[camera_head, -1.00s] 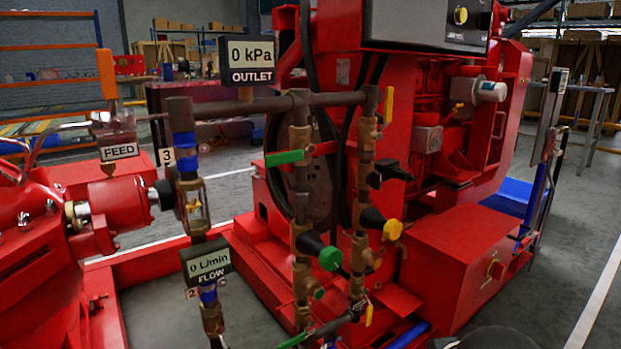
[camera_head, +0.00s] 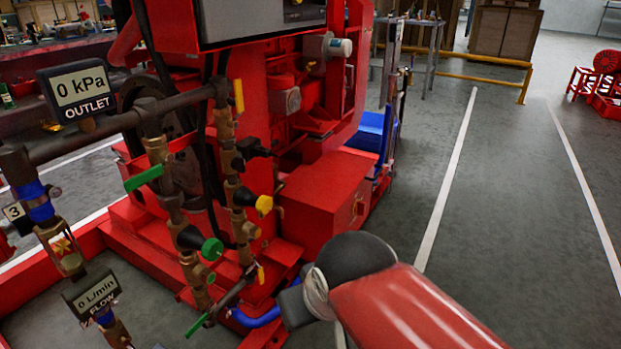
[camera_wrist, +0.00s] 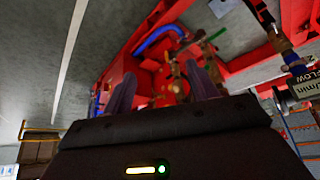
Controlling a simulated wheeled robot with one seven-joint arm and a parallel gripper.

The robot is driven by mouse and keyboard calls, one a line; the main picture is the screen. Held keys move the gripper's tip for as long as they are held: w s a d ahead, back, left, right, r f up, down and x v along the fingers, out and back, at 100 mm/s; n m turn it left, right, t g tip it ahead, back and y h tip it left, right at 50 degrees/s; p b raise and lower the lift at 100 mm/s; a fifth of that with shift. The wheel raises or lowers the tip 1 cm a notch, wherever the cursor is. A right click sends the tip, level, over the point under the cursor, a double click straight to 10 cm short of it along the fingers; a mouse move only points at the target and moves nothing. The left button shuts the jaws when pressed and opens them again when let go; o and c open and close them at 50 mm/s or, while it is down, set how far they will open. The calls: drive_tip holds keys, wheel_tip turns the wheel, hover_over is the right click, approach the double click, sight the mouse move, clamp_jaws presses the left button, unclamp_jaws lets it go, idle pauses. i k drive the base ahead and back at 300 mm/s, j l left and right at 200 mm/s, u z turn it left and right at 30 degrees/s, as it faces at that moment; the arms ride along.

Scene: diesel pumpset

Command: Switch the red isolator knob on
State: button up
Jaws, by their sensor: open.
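The red box (camera_head: 322,198) stands low on the pumpset's front right. The red isolator knob (camera_head: 356,207) seems to show as a small shape on the box's right face, too small and edge-on to read its setting. My arm reaches in from the lower right, its end in front of and below the box. In the wrist view my gripper (camera_wrist: 163,72) is open and empty, with fingers apart and pointing toward the red frame. I cannot pick out the knob in the wrist view. The gripper is apart from the box.
Pipes with a green-handled valve (camera_head: 211,249) and a yellow-handled valve (camera_head: 264,205) stand left of the box. A blue pipe (camera_head: 255,318) runs low near my arm. The blue tray (camera_head: 370,130) lies behind the box. Floor (camera_head: 430,200) to the right is clear.

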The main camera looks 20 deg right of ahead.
sight(360, 208)
drive_tip(key=i+l+z, duration=0.3)
drive_tip(key=l, duration=0.25)
drive_tip(key=i+l+z, duration=0.3)
drive_tip(key=l, duration=0.2)
